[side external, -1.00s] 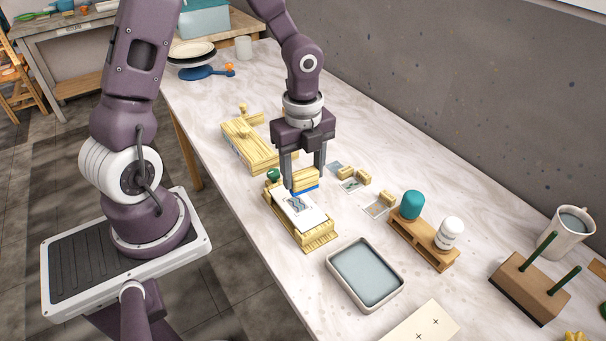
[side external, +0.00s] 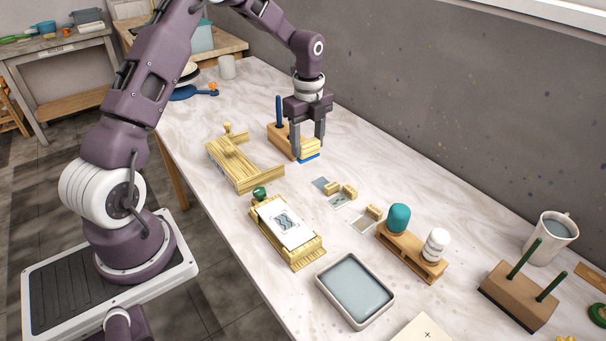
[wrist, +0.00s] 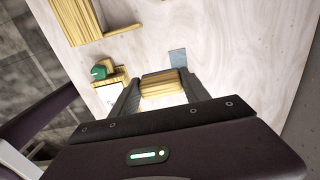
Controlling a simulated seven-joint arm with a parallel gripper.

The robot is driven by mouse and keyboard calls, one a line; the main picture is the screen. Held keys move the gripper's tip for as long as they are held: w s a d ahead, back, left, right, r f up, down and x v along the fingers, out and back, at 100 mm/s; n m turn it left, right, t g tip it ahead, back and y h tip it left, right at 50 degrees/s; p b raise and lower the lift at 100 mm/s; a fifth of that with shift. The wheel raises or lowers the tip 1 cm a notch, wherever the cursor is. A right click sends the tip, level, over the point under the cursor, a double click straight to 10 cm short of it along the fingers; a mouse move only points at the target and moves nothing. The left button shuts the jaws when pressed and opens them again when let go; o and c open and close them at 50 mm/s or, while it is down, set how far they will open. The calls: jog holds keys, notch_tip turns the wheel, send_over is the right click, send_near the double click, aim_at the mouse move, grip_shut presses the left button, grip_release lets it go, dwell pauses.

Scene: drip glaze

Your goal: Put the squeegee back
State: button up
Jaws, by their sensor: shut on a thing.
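The squeegee (side external: 311,146), a pale wooden block with a blue lower edge, is held between the two fingers of my gripper (side external: 309,151). My gripper is shut on it; in the wrist view the squeegee (wrist: 164,83) spans the gap between the fingertips. A brown wooden block stand (side external: 279,137) with an upright blue peg (side external: 279,110) is just left of and behind the squeegee. My gripper hides the stand's right end. I cannot tell whether the squeegee touches the stand or table.
A pale wooden frame (side external: 232,172) lies left of the gripper. In front are a printing bed (side external: 303,256) with a printed sheet (side external: 285,222), small stamps (side external: 349,191), and a tray (side external: 355,289). A rack with teal and white knobs (side external: 411,251) stands to the right.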

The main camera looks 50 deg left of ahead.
jog(key=w+a, duration=0.4)
jog(key=a, duration=0.3)
notch_tip(320, 180, down, 10)
jog(key=shift+f, duration=0.15)
jog(key=o, duration=1.2)
jog(key=shift+f, duration=0.15)
